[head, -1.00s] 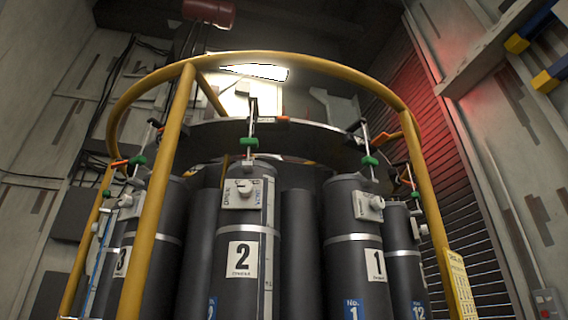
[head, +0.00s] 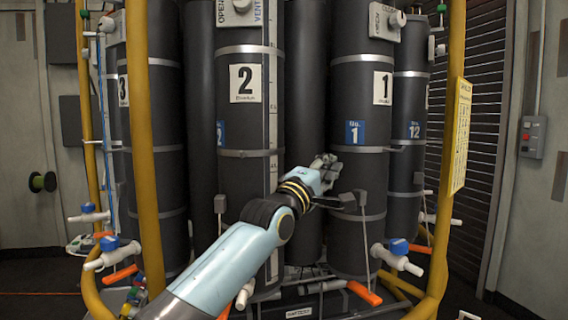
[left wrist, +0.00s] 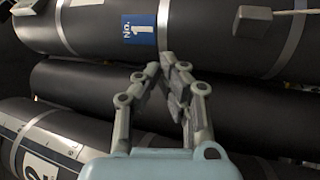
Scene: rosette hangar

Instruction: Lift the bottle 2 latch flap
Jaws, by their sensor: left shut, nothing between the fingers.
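Bottle 2 (head: 240,130) is a dark upright cylinder with a white "2" plate, left of centre in the head view. Its lower part is partly hidden by my left arm. It also shows at the lower left of the left wrist view (left wrist: 75,135). I cannot tell which part is its latch flap; a small grey block (head: 220,204) sits at its left, and an orange tab (head: 225,312) lies low near its base. My left gripper (head: 328,160) is shut and empty, in front of bottle 1 (head: 360,90); its fingertips (left wrist: 168,62) meet near the blue "No. 1" label (left wrist: 139,28).
Yellow posts (head: 143,150) of a round frame stand before the bottles. A grey block (head: 349,200) and an orange tab (head: 364,293) are by bottle 1. White taps with blue caps (head: 398,250) stick out low on both sides. A yellow notice (head: 460,135) hangs at right.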

